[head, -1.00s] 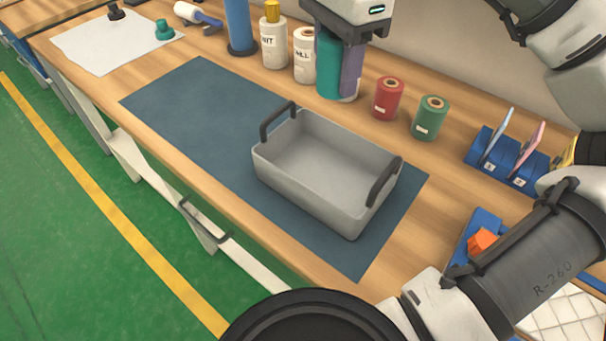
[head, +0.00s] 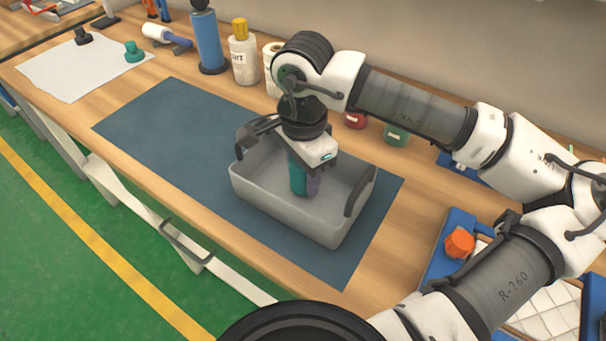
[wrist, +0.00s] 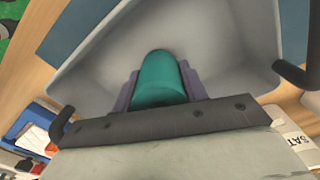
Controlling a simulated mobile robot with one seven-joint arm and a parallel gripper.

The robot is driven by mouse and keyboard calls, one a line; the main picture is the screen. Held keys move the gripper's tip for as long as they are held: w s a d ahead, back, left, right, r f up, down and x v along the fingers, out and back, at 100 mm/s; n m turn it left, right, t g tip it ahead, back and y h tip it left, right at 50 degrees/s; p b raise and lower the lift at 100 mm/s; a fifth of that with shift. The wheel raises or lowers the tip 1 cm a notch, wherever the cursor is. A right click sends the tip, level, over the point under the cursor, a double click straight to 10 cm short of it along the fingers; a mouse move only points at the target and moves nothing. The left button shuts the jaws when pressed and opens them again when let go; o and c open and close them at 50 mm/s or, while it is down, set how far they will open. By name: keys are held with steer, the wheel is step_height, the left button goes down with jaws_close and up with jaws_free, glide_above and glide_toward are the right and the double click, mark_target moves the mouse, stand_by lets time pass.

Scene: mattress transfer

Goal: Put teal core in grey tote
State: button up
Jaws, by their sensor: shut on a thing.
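The teal core (head: 299,179) is upright in my gripper (head: 306,184), inside the walls of the grey tote. In the wrist view the teal core (wrist: 160,79) sits between the two purple finger pads of my gripper (wrist: 160,90), which is shut on it. The grey tote (head: 268,212) stands on the dark blue mat with its black handles at both ends. In the wrist view the tote's inner wall (wrist: 98,60) surrounds the core. I cannot tell whether the core's lower end touches the tote floor.
The blue mat (head: 165,125) has free room left of the tote. A red core (head: 355,121) and a green core (head: 397,136) stand behind it, partly hidden by my arm. A white bottle (head: 244,62) and a blue cylinder (head: 206,42) stand at the back. An orange piece (head: 459,242) lies at the right.

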steer(key=shift+f, duration=0.9)
steer(key=shift+f+b, duration=0.25)
steer(key=shift+b, duration=0.05)
steer(key=o, duration=1)
steer(key=shift+r, duration=0.1)
steer(key=shift+c, duration=0.2)
steer(key=shift+r, duration=0.1)
steer(key=shift+r+p, duration=0.2)
steer(key=shift+p, duration=0.3)
step_height(320, 180, up, 12)
steer(key=b, duration=0.1)
steer(key=shift+f, duration=0.15)
